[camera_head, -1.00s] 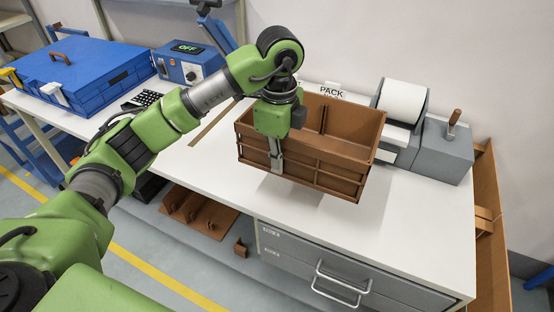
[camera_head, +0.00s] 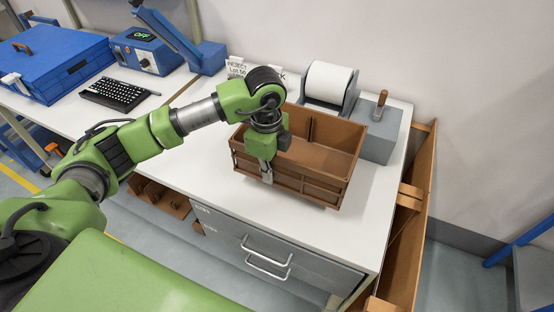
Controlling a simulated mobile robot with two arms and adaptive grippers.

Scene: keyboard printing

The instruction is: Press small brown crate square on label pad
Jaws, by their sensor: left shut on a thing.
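The small brown crate (camera_head: 325,166) is above the right part of the white table, its open top facing up. My left gripper (camera_head: 266,172) is shut on the crate's near wall, close to its left end. The crate hides part of the table and of the label printer behind it. I cannot tell whether its base touches the table. I cannot make out the label pad. My right gripper is not in view.
A label printer with a white roll (camera_head: 330,82) and a grey box with a brown handle (camera_head: 378,133) stand behind the crate. A keyboard (camera_head: 114,93), blue control box (camera_head: 147,50) and blue case (camera_head: 55,62) are at left. The white table (camera_head: 215,178) is bare left of the crate.

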